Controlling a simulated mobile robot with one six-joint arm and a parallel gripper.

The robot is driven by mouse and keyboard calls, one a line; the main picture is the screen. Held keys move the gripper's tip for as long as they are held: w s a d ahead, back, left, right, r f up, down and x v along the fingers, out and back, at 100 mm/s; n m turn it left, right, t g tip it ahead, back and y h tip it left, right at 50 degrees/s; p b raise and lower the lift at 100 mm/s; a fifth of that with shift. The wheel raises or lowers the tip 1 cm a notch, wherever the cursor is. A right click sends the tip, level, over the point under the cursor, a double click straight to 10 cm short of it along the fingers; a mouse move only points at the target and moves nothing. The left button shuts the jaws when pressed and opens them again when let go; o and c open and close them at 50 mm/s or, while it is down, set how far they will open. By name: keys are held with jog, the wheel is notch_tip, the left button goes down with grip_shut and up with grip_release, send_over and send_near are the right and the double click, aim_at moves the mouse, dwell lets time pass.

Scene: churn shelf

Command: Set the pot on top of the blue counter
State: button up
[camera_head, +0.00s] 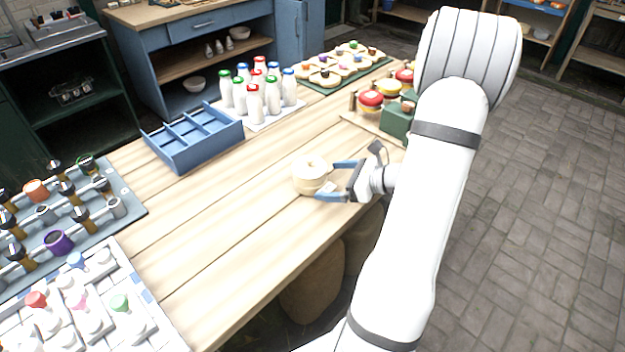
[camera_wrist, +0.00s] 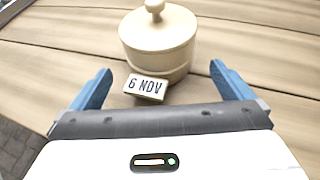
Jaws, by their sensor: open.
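The pot (camera_head: 310,174) is a small cream-coloured round pot with a knobbed lid, standing upright on the wooden table near its front edge. In the wrist view the pot (camera_wrist: 158,42) has a small tag (camera_wrist: 146,87) reading "6 NOV" at its near side. My gripper (camera_head: 332,180) is open, with its blue fingers either side of the pot's near side. In the wrist view my gripper (camera_wrist: 156,82) shows gaps between both fingers and the pot. The blue counter (camera_head: 190,45) with a wooden top stands behind the table at the upper left.
Racks of coloured items fill the left end. Bowls and bottles sit on the counter's shelf.

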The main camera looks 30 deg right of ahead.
aim_at(325, 180)
jog(key=x, duration=0.5)
jog(key=shift+w+f, duration=0.1)
jog(key=shift+f, duration=0.05)
jog(key=shift+c, duration=0.2)
jog(key=c, duration=1.2)
jog(key=shift+c, duration=0.7)
